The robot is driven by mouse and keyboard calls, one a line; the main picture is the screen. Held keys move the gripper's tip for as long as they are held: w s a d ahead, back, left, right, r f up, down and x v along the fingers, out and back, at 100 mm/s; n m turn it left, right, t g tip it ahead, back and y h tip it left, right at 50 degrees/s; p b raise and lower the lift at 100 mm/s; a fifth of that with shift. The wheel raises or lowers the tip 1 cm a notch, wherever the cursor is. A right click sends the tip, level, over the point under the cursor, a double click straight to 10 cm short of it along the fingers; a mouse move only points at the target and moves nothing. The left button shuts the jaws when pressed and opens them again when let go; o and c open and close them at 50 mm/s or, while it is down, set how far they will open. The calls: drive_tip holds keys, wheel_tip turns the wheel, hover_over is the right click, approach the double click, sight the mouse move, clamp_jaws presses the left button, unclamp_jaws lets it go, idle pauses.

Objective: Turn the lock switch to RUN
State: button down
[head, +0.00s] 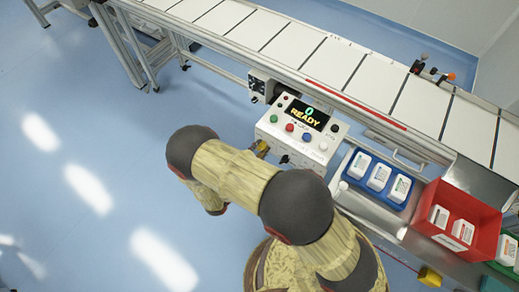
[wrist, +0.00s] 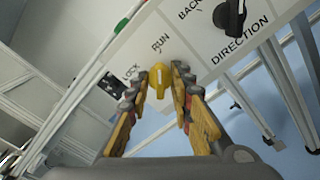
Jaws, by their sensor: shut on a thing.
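The lock switch is a yellow knob (wrist: 159,84) on a white panel (wrist: 190,35) in the wrist view. The word RUN is printed above it and a partly covered LOCK label lies to its upper left. Which label the knob points at is hard to tell. My gripper (wrist: 159,76) has its yellow and dark fingers on both sides of the knob, shut on it. The display (head: 305,115) reads 0 and READY.
A black DIRECTION switch (wrist: 232,16) sits right of the knob. A conveyor (head: 285,50) runs behind the box. A blue tray (head: 352,182) and a red bin (head: 457,240) with white packs stand at the right. The blue floor at left is clear.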

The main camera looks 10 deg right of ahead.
drive_tip(key=shift+m, duration=0.4)
drive_tip(key=c, duration=1.6)
unclamp_jaws()
drive_tip(key=v, duration=1.2)
